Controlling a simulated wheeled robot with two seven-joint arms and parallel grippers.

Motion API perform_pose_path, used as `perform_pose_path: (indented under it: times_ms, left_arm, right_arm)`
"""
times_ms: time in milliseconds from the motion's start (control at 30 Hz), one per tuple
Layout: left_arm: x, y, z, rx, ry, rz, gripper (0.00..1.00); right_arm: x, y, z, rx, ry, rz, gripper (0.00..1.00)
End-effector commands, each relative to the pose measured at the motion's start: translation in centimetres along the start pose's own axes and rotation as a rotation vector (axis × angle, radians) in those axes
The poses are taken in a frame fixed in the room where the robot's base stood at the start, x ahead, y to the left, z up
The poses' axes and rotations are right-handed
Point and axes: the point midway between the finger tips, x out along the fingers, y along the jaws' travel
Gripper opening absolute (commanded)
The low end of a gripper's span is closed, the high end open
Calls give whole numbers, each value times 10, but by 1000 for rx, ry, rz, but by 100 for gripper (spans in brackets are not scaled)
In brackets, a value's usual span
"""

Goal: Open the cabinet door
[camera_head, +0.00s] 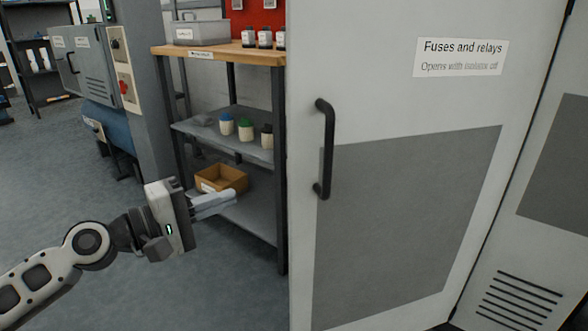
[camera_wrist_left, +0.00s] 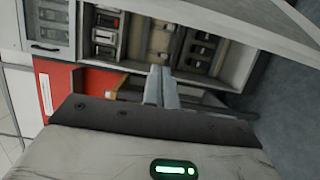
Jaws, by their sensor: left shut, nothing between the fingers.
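The cabinet door (camera_head: 390,110) is pale with a grey lower panel, a "Fuses and relays" label and a black vertical handle (camera_head: 327,148) near its left edge. It stands large on the right of the head view, apparently swung out. My left gripper (camera_head: 235,196) is shut and empty, left of the door and apart from the handle, its fingers pointing right. In the left wrist view its closed fingers (camera_wrist_left: 161,87) point at an open pale cabinet interior (camera_wrist_left: 150,40) with rows of dark devices. My right gripper is not in view.
A wood-topped bench (camera_head: 220,50) with lower shelves stands left of the door, holding several jars and a cardboard box (camera_head: 220,178). A vented pale panel (camera_head: 520,297) is at the right. A grey machine (camera_head: 90,65) is at the far left. The floor at lower left is clear.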

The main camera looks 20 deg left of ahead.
Motion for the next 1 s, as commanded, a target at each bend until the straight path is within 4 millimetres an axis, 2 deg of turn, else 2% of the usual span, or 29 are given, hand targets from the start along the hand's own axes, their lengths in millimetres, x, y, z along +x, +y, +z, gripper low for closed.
perform_pose_path:
  times_ms: [267,867,1000]
  left_arm:
    - [16,3,-1,0,0,3,0]
    - [104,4,0,0,-1,3,0]
    - [94,4,19,-2,-2,-3,0]
  right_arm:
    - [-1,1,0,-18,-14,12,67]
    - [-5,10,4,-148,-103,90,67]
    - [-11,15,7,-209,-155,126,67]
